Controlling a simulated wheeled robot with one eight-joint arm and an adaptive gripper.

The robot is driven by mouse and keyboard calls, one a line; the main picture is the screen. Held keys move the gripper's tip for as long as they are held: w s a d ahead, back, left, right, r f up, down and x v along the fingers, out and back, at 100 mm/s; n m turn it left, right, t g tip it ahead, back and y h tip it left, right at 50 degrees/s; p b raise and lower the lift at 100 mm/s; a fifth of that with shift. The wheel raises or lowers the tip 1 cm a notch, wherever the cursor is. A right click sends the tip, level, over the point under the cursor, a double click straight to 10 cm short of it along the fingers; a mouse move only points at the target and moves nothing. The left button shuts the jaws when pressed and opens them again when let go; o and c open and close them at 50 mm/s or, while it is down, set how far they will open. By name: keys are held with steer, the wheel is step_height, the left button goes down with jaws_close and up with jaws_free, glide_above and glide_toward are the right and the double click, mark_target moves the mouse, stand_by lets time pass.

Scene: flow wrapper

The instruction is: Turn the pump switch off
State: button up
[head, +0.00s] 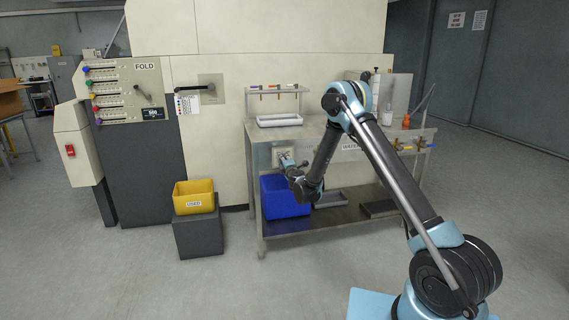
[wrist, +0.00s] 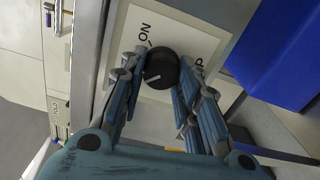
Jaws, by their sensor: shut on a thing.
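The pump switch is a round black knob (wrist: 161,72) on a pale square plate (wrist: 188,35) in the wrist view. "ON" is printed on the plate above the knob's left side; another label, partly hidden by a finger, ends in "P". A white pointer line on the knob points left and slightly down in the picture, not straight at "ON". My gripper (wrist: 158,78) has its two fingers on either side of the knob, shut on it. In the head view my gripper (head: 284,159) is at the plate (head: 291,152) on the bench front, where the knob is hard to make out.
A blue bin (head: 285,198) stands on the lower shelf just under my gripper. The metal bench (head: 312,133) carries a tray (head: 279,120) and bottles. Brass valves (head: 420,143) are on its right front. A yellow bin (head: 194,197) stands left. The floor in front is clear.

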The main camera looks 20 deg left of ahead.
steer(key=shift+s+a+n, duration=0.1)
steer(key=shift+n, duration=0.3)
steer(key=o, duration=1.1)
steer(key=shift+f, duration=0.1)
steer(key=shift+c, duration=0.2)
steer(key=v, duration=1.2)
